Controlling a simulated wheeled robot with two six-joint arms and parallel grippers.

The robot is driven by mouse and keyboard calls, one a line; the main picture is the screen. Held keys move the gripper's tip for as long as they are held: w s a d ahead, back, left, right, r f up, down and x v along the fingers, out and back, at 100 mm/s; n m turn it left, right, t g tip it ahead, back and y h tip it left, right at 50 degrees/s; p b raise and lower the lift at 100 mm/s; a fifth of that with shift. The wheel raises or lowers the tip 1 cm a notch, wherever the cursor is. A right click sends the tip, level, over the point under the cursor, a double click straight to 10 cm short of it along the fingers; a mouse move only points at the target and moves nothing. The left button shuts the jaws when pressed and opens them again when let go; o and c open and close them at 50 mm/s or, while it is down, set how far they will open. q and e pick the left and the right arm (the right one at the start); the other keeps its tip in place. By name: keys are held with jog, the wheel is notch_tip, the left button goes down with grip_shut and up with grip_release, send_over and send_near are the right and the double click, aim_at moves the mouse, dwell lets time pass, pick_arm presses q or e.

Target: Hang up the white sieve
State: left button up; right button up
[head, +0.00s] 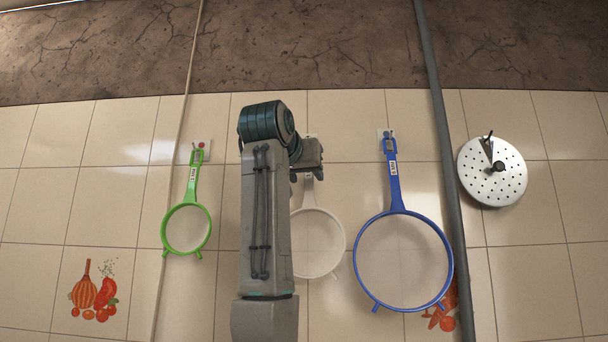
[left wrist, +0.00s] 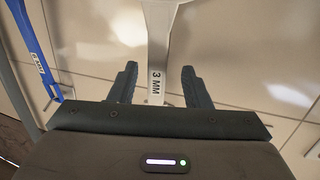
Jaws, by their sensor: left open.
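The white sieve (head: 318,243) is upright against the tiled wall in the head view, between the green and the blue sieve. My left arm covers its left part and the gripper covers some of its handle. In the left wrist view the white handle (left wrist: 158,55), labelled "3 MM", lies between the two fingers of my left gripper (left wrist: 157,85). The fingers are open, with a gap on each side of the handle. My left gripper (head: 307,174) is at the handle's upper part in the head view. Whether the sieve rests on its hook is hidden. My right gripper is not in view.
A green sieve (head: 187,229) hangs to the left and a larger blue sieve (head: 402,262) to the right, each from a wall hook. A grey pipe (head: 447,165) runs down the wall right of the blue sieve. A perforated metal disc (head: 507,185) hangs beyond it.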

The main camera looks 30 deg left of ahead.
pick_arm(q)
jog(key=shift+s, duration=0.35)
jog(key=b+v, duration=0.4)
jog(key=v, duration=0.6)
jog(key=shift+b, duration=0.35)
